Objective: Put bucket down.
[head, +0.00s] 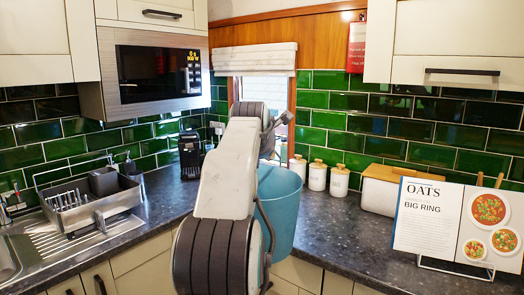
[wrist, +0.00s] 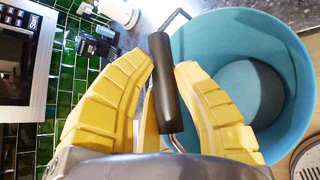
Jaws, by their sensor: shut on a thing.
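A teal bucket (head: 282,205) hangs in the air in front of the counter's corner, partly hidden behind my arm in the head view. In the wrist view the bucket (wrist: 240,25) fills the right side, with its empty inside in sight. My gripper (wrist: 163,80) has yellow ribbed fingers, shut on the dark grip of the bucket's handle (wrist: 164,85), which lies between them. In the head view my arm hides most of the gripper and the handle. I cannot tell whether the bucket touches the counter edge.
The dark worktop (head: 345,215) has a bare stretch right of the bucket. A recipe book on a stand (head: 460,222), a bread bin (head: 378,190) and white canisters (head: 317,177) stand on it. At left are a sink with a dish rack (head: 95,208) and a coffee machine (head: 190,153).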

